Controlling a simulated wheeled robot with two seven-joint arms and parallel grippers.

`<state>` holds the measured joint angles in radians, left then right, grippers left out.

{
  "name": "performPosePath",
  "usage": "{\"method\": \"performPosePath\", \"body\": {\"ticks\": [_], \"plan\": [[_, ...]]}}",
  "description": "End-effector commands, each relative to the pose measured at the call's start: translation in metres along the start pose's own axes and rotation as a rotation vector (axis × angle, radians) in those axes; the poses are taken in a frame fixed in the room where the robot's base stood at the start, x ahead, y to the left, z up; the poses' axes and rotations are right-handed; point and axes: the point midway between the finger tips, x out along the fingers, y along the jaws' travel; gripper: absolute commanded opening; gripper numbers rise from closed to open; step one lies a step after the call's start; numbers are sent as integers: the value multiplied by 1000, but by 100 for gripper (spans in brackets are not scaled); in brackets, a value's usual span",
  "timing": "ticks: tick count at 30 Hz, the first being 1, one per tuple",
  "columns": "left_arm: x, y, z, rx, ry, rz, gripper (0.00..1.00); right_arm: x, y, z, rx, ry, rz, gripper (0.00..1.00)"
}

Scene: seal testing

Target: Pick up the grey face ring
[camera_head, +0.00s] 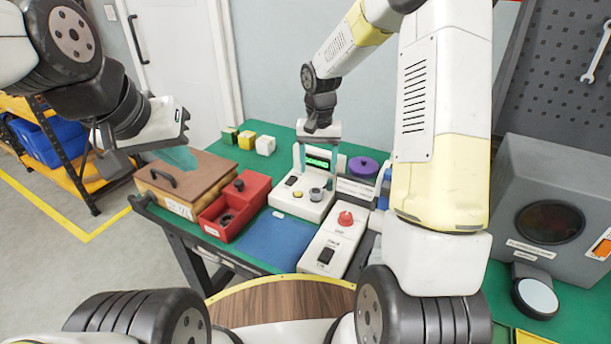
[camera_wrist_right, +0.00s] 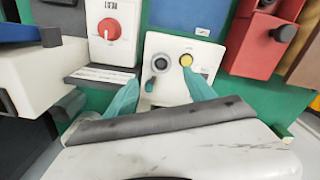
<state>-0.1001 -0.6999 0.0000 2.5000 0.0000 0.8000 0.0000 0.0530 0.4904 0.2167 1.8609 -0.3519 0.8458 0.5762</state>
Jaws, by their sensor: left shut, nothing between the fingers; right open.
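A grey ring (camera_head: 316,194) sits on the top of the white tester (camera_head: 283,201). In the right wrist view the grey ring (camera_wrist_right: 162,64) lies beside a yellow button (camera_wrist_right: 186,60), with the tester's face (camera_wrist_right: 172,96) around it. My right gripper (camera_head: 318,172) is open above the tester, teal fingers pointing down. In the right wrist view its fingertips (camera_wrist_right: 163,86) are spread to either side of the ring's line, with nothing between them; contact cannot be told. My left gripper (camera_head: 182,158) is shut and empty above the brown box.
A red bin (camera_head: 250,198) with dark rings inside and a brown lidded box (camera_head: 205,172) stand left of the tester. A white switch box (camera_head: 322,252) with a red knob stands in front. A purple round part (camera_head: 363,167) is behind.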

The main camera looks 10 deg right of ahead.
Motion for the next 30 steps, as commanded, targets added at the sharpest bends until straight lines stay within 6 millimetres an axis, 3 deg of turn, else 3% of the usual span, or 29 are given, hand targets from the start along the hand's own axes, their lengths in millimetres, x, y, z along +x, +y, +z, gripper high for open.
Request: {"method": "performPosePath", "body": {"ticks": [19,29,30], "plan": [[0,0,0,0,0,0,0,77,-1,2,5,-12,3,63],[0,0,0,0,0,0,0,84,-1,1,4,-8,2,63],[0,0,0,0,0,0,0,84,-1,1,4,-8,2,55]]}}
